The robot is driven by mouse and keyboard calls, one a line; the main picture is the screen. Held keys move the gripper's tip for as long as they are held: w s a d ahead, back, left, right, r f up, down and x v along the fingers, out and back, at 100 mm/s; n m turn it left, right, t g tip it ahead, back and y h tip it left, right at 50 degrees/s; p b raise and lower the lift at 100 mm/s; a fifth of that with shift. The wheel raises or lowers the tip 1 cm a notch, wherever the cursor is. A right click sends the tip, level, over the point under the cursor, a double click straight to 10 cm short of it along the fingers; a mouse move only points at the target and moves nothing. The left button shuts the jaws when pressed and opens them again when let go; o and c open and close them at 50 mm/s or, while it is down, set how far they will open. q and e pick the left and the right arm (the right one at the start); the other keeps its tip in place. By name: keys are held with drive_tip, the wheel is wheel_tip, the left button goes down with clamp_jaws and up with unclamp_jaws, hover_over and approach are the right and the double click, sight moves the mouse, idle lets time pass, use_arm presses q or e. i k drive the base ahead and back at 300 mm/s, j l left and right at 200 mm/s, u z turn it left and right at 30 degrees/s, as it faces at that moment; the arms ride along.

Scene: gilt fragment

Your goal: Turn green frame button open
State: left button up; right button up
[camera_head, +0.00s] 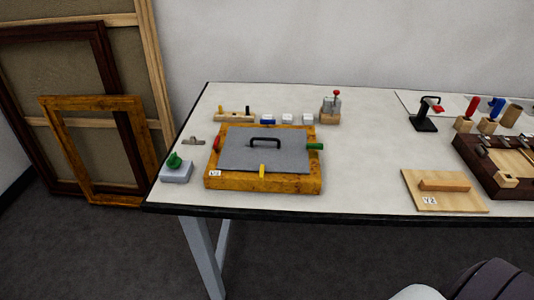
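A wooden frame (216,181) lies flat on the table with a grey panel (240,147) in it. The panel has a black handle (265,140). The green frame button (315,146) sits on the frame's right bar, its long side running left to right. Its inner end is at the panel's edge; I cannot tell whether it overlaps the panel. A red button (217,143) is on the left bar, a blue one (267,121) on the far bar, and a yellow one (262,171) on the near bar, pointing toward and away from me. Neither gripper is in view.
A grey block with a green knob (175,162) stands left of the frame. Small blocks and a red-knobbed device (332,107) stand behind it. A wooden board (450,196) and a dark tray (467,155) are at right. The table between frame and board is clear.

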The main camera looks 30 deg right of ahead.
sight(314, 147)
drive_tip(key=z, duration=0.85)
drive_tip(key=k+l+u, duration=0.15)
drive_tip(key=l, duration=0.2)
drive_tip(key=k+l+u, duration=0.15)
drive_tip(key=l, duration=0.15)
drive_tip(key=i, duration=0.05)
